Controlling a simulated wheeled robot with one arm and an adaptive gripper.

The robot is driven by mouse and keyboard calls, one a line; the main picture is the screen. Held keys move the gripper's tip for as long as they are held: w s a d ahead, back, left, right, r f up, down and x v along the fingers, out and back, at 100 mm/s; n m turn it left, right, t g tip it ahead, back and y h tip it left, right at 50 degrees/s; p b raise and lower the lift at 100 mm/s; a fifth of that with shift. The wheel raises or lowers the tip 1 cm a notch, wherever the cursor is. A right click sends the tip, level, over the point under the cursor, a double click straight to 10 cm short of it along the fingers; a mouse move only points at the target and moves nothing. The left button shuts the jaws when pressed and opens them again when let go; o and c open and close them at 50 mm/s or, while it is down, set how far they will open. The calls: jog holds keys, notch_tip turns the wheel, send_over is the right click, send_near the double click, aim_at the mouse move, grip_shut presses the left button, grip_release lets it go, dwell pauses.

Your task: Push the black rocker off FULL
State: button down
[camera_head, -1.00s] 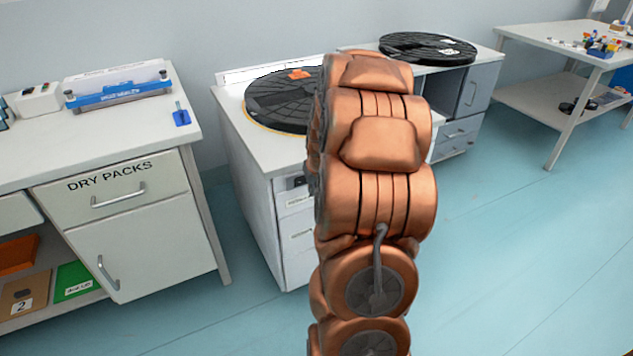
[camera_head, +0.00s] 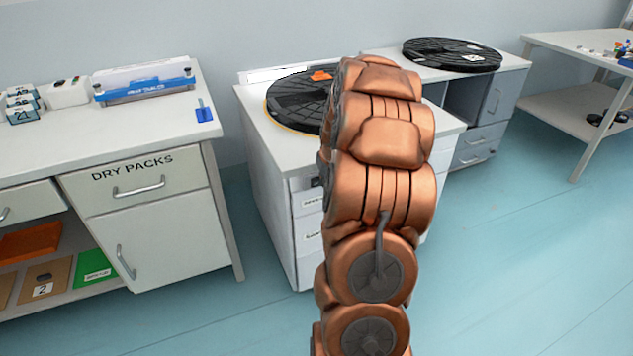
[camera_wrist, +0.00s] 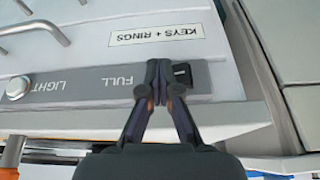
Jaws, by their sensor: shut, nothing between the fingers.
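In the wrist view the black rocker (camera_wrist: 182,74) sits in a grey strip (camera_wrist: 86,82) on the front of a white cabinet. The strip's words read upside down: FULL beside the rocker, LIGHT farther left near a round silver button (camera_wrist: 18,88). My gripper (camera_wrist: 160,70) is shut and empty. Its fingertips are at the strip, between the word FULL and the visible part of the rocker, and cover part of it. I cannot tell whether they touch it or which way it is tipped. In the head view my arm hides the gripper and the rocker.
A KEYS + RINGS label (camera_wrist: 168,36) is above the strip in the wrist view. In the head view a black reel (camera_head: 292,108) lies on the white cabinet (camera_head: 268,185). The DRY PACKS bench (camera_head: 145,190) stands left, another reel (camera_head: 452,54) behind right. Floor at right is clear.

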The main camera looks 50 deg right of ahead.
jog(key=shift+w+r, duration=0.1)
jog(key=shift+w+a, duration=0.15)
jog(key=shift+a, duration=0.6)
jog(key=s+a+r, duration=0.3)
jog(key=s+r, duration=0.4)
jog(key=r, duration=0.2)
jog(key=shift+a, duration=0.4)
jog(key=shift+r, duration=0.15)
